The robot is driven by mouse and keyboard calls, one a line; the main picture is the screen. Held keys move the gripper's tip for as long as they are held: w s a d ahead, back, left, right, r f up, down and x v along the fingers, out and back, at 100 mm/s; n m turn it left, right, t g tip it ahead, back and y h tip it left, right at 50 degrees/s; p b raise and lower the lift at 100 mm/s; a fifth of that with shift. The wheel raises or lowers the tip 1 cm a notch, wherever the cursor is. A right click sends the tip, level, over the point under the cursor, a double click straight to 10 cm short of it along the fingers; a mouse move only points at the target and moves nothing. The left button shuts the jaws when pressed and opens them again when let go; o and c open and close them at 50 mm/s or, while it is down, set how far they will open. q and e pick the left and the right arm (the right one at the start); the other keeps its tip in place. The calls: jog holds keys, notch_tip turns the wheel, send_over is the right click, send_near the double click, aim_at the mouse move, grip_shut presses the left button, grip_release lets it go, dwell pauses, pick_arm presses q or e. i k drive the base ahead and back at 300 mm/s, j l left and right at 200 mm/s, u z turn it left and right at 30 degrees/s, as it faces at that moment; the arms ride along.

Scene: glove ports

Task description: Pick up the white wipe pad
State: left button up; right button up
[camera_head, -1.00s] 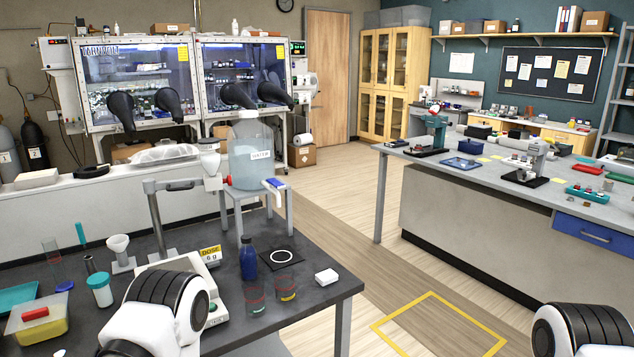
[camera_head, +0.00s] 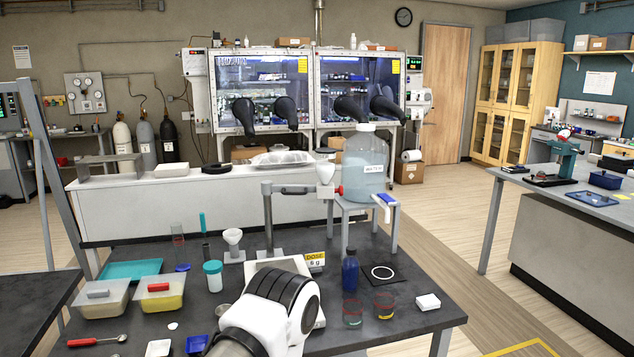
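A small white pad (camera_head: 428,302), which looks like the wipe pad, lies on the dark bench top (camera_head: 405,322) near its right end. It sits to the right of two small glass beakers. Part of my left arm comes in at the bottom middle, well to the left of the pad, and covers part of the bench and a scale. Neither my left nor my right gripper shows, so what they hold cannot be seen.
Near the pad stand a beaker with yellow liquid (camera_head: 383,305), another beaker (camera_head: 352,313), a blue bottle (camera_head: 350,271) and a black plate with a white ring (camera_head: 383,273). A large water jug (camera_head: 364,168) stands on a stand behind.

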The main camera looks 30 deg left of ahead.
aim_at(429, 301)
jog(key=u, duration=1.25)
jog(key=z, duration=1.05)
jog(key=i+l+u, duration=0.15)
jog(key=i+u, duration=0.2)
jog(key=i+l+u, duration=0.5)
jog(key=u, duration=0.2)
